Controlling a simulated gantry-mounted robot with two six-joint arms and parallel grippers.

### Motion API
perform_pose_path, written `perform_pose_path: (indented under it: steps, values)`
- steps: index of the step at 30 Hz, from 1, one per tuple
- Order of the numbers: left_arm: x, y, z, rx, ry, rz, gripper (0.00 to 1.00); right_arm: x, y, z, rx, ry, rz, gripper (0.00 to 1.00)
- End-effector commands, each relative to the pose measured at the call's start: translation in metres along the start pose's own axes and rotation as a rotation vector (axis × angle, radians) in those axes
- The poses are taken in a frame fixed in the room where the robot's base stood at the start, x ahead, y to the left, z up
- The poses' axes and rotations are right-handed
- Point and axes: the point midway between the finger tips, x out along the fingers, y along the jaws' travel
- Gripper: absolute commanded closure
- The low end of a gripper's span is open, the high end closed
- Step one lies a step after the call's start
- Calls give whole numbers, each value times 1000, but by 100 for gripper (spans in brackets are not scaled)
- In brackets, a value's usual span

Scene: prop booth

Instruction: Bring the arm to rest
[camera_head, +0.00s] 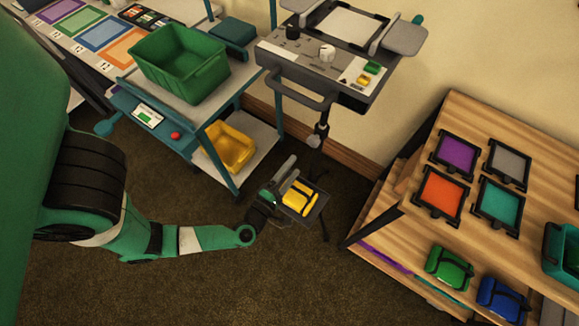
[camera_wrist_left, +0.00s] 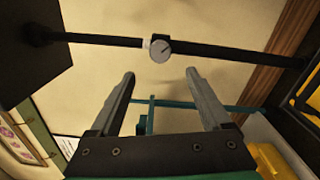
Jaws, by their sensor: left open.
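My left arm (camera_head: 185,240) comes in from the left and reaches low over the dark floor. Its gripper (camera_head: 285,172) is in front of the small stand, close beside a yellow pouch-like item with dark bands (camera_head: 299,198); I cannot tell whether they touch. In the left wrist view the two fingers of the gripper (camera_wrist_left: 160,76) are spread apart with nothing between them. Behind them are a dark bar with a round knob (camera_wrist_left: 160,51) and a pale wall. My right gripper is in neither view.
A teal cart (camera_head: 218,165) carries a green bin (camera_head: 180,65) above and a yellow bin (camera_head: 230,147) below. A grey control stand (camera_head: 315,75) is behind. A wooden shelf (camera_head: 480,130) with coloured frames and pouches is right. The floor (camera_head: 270,290) in front is clear.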

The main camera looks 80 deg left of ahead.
Motion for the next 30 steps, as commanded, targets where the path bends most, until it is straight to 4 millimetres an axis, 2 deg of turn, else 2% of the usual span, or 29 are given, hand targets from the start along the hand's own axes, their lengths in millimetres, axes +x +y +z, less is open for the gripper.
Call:
perform_pose_path:
  steps: [5,23,26,29,30]
  values:
    - [-10,0,-1,2,0,0,19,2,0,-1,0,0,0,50]
    - [-7,2,4,1,-9,6,19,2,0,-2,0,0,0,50]
    - [3,17,30,-3,-63,36,19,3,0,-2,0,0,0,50]
    - [21,52,83,1,-176,107,19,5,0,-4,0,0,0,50]
    - [28,71,109,10,-234,147,19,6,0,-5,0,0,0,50]
